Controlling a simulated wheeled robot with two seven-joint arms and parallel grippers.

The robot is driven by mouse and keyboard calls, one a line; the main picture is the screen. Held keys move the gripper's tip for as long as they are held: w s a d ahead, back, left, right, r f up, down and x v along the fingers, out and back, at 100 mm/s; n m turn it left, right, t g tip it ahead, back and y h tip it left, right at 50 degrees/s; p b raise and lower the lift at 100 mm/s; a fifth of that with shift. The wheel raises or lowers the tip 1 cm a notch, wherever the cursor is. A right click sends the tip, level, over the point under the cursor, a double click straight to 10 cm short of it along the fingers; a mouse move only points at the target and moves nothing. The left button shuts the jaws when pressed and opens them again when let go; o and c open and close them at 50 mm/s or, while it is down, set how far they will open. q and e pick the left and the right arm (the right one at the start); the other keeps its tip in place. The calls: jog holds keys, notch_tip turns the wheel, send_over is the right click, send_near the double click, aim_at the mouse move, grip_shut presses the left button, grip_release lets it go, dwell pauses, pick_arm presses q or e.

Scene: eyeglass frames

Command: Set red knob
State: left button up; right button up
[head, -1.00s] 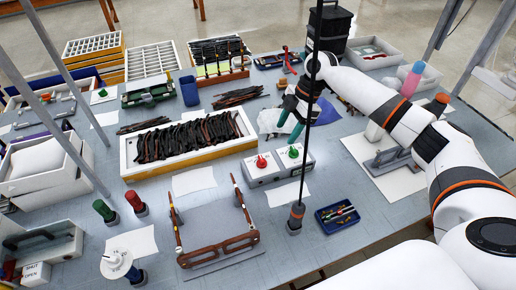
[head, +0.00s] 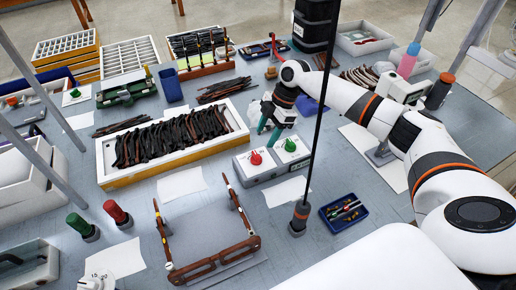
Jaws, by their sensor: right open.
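The red knob (head: 255,158) sits on top of a light grey control box (head: 262,173) near the middle of the table. A green knob (head: 290,145) sits beside it, on the right part of the box. My right gripper (head: 268,130) reaches in from the right and points down behind the knobs in the picture. Its teal fingers are apart with nothing between them. The tips appear just above and behind the red knob; a gap shows and I see no contact. My left gripper is out of view.
A white tray of dark temple pieces (head: 172,140) stands left of the box. A brown eyeglass frame (head: 212,262) rests in front. A dark vertical pole (head: 318,120) stands right of the box, near a blue parts tray (head: 343,212).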

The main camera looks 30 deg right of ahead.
aim_at(256, 158)
jog(key=p+x, duration=0.1)
jog(key=x, duration=0.6)
jog(key=shift+w+a+f, duration=0.1)
jog(key=shift+a+f, duration=0.05)
jog(key=shift+f, duration=0.2)
jog(key=shift+c, duration=0.6)
jog(key=c, duration=0.9)
